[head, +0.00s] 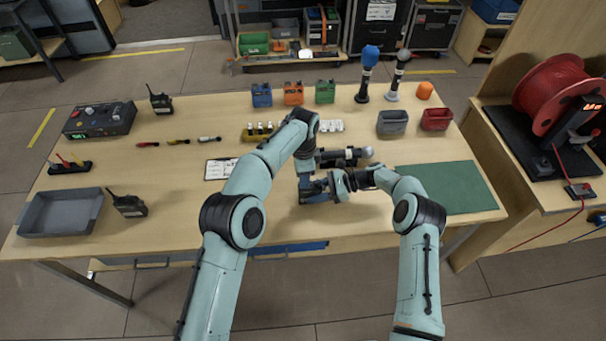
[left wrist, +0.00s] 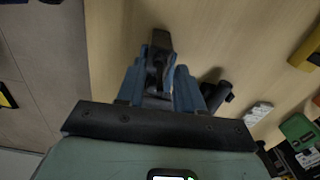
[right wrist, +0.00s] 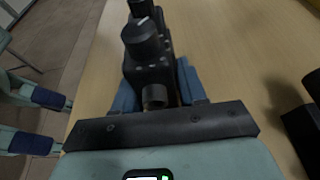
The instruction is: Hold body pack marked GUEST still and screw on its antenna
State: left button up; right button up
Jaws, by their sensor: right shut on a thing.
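My right gripper (right wrist: 157,88) is shut on a black body pack (right wrist: 152,72), which shows between its blue fingers in the right wrist view. The pack has a dark knob on top and a short round stub at the near end; no label is readable. In the head view my right gripper (head: 338,186) is low over the table's front middle, close to my left gripper (head: 314,188). In the left wrist view my left gripper (left wrist: 160,85) has its blue fingers apart, with a dark piece between and beyond them. I cannot make out the antenna.
A dark microphone (head: 345,156) lies just behind the grippers. A green mat (head: 445,187) is to the right. A grey tray (head: 60,215) and a radio (head: 128,205) are at left. Coloured boxes and upright microphones stand at the back.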

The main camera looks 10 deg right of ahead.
pick_arm(q)
notch_tip(320, 180, up, 8)
jog(key=shift+f, duration=0.2)
pick_arm(e)
jog(key=o, duration=1.3)
jog(key=v, duration=1.2)
pick_arm(q)
jog(key=shift+f, duration=0.1)
